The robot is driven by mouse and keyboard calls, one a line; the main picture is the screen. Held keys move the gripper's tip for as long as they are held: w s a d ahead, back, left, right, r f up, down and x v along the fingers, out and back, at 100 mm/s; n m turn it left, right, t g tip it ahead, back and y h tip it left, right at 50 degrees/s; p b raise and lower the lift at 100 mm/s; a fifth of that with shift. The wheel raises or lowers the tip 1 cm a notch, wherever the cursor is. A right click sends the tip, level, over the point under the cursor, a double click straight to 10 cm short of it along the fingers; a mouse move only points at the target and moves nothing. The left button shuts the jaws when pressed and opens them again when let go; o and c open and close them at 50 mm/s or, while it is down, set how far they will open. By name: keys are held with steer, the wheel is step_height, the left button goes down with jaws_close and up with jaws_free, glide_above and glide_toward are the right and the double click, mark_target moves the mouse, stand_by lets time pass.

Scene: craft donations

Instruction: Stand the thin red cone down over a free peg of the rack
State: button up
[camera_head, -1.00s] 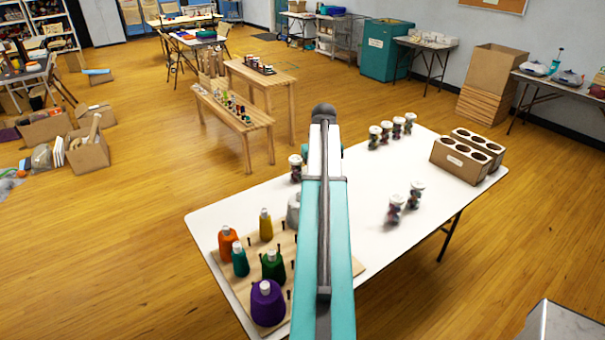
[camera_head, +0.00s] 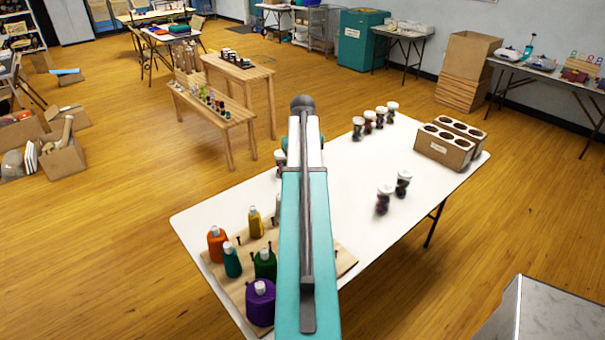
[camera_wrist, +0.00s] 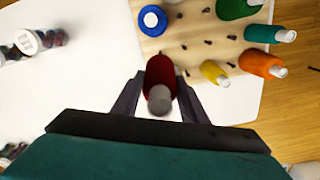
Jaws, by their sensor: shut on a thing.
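The thin red cone (camera_wrist: 160,72) with a grey tip is held between the fingers of my gripper (camera_wrist: 158,92) in the wrist view. The wooden rack (camera_wrist: 192,55) lies beyond it, with several bare dark pegs. Blue (camera_wrist: 153,20), green (camera_wrist: 238,6), teal (camera_wrist: 270,34), orange (camera_wrist: 262,63) and yellow (camera_wrist: 213,72) cones stand on it. In the head view the rack (camera_head: 228,283) is at the table's near left, with a purple cone (camera_head: 260,305) at its front. My arm hides the red cone, my gripper and part of the rack there.
The white table (camera_head: 345,180) has clear room right of the rack. Several dark jars with white lids (camera_head: 384,200) stand on it. Two cardboard holders with round holes (camera_head: 440,150) are at its far right end. Wooden benches (camera_head: 215,105) stand behind.

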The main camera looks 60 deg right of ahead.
step_height(320, 180, down, 12)
steer(key=b, duration=0.6)
stand_by(0.5)
steer(key=shift+f, duration=0.25)
steer(key=shift+f+b, duration=1.1)
steer(key=shift+f, duration=1.5)
steer(key=shift+f, duration=0.25)
steer(key=o, duration=1.2)
steer(key=shift+c, duration=0.2)
steer(key=shift+r, duration=0.15)
steer(key=shift+r+b, duration=1.4)
steer(key=shift+r, duration=5.3)
